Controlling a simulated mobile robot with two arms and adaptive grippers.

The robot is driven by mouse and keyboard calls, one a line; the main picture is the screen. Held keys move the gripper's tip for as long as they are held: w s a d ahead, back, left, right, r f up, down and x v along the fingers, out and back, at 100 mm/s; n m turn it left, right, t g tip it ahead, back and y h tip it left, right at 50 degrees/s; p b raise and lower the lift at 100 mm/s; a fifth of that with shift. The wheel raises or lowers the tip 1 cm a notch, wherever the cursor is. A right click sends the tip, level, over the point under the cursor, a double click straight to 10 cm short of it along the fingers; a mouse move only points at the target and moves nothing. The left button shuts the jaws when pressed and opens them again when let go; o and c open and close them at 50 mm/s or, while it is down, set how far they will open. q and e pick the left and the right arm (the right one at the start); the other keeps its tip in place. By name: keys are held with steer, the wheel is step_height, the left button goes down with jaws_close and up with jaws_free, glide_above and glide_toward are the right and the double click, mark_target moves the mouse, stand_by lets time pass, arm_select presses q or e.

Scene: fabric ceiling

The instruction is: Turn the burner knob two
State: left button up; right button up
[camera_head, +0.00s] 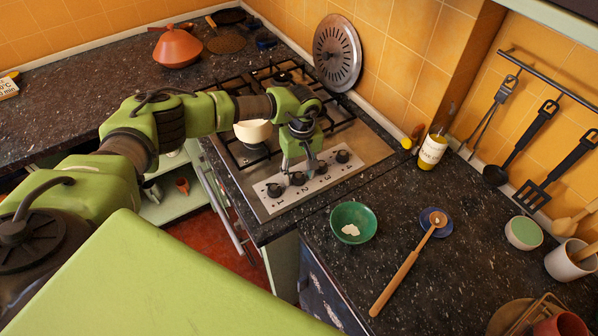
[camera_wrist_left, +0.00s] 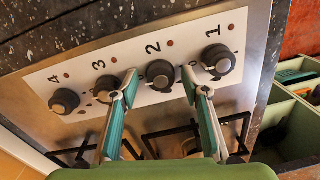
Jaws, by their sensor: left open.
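Burner knob two (camera_wrist_left: 160,75) is a dark round knob on the stove's light control panel, beside the printed 2. It also shows in the head view (camera_head: 297,179), partly behind my gripper. My left gripper (camera_head: 299,168) points down at the panel. In the left wrist view, its two green-padded fingers (camera_wrist_left: 160,82) are open, one on each side of knob two. A gap shows between each finger and the knob. I cannot tell how deep the fingertips reach. My right gripper is in neither view.
Knob one (camera_wrist_left: 218,60) and knob three (camera_wrist_left: 106,88) sit close on either side, with knob three partly near one finger. A pale pot (camera_head: 253,131) stands on the burner grates behind. A green bowl (camera_head: 353,222) and a wooden spoon (camera_head: 409,265) lie on the right counter.

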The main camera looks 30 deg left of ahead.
arm_select(q)
steer(key=c, duration=1.1)
